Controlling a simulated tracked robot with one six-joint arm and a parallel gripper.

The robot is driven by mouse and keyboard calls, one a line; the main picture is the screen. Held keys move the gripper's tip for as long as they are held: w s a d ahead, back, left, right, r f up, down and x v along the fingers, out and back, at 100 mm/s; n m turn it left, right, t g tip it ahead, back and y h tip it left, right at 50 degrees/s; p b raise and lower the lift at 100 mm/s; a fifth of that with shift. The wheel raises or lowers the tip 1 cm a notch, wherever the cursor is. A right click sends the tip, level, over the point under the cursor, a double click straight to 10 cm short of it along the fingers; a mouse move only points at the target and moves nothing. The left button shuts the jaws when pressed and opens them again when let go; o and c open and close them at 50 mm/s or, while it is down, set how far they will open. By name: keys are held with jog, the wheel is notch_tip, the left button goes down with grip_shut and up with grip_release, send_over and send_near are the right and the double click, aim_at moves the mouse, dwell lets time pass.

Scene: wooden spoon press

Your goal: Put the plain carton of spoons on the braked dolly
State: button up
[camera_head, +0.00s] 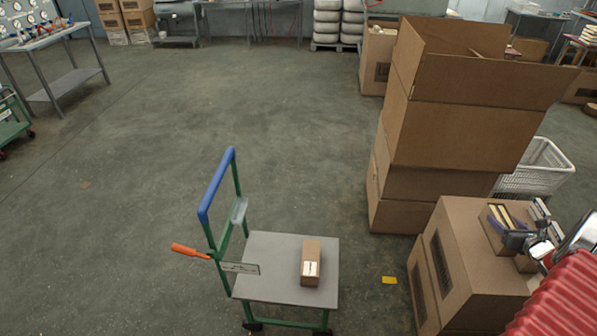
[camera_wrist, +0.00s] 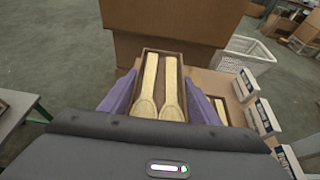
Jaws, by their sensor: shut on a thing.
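My gripper (camera_head: 508,234) is at the right of the head view, above the large boxes. In the wrist view its two purple fingers (camera_wrist: 158,95) are shut on the sides of an open brown carton of wooden spoons (camera_wrist: 148,66). That carton also shows in the head view (camera_head: 492,230); I see no label on its visible faces. I cannot tell whether it touches the box top. The dolly (camera_head: 262,282) has a grey deck, green frame, blue handle and an orange lever (camera_head: 186,251) with a tag. A small carton with a white label (camera_head: 311,265) lies on its deck.
Cartons with white labels (camera_wrist: 265,118) stand right of my gripper on the large box (camera_head: 465,240). A tall stack of boxes with open flaps (camera_head: 445,125) rises behind. A white basket (camera_head: 540,165) is beyond. The deck is bare left of its small carton; a yellow piece (camera_head: 389,280) lies on the floor.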

jog(key=w+a+f+n+g+y, duration=0.1)
jog(key=a+n+y, duration=0.55)
jog(key=a, duration=2.05)
jog(key=s+a+n+g+y, duration=0.1)
jog(key=s+a, duration=0.2)
jog(key=a, duration=0.6)
jog(key=s+a+r+n+g+y, duration=0.1)
jog(key=s+a, duration=0.3)
jog(key=a, duration=0.5)
jog(key=s+a+r+n+g+y, duration=0.1)
jog(key=s+a+n+g+y, duration=0.1)
jog(key=a, duration=0.7)
jog(key=shift+s+a+r+n+y, duration=0.15)
jog(key=shift+s+r+n+y, duration=0.1)
jog(key=shift+s+n+y, duration=0.45)
jog(key=shift+s, duration=0.3)
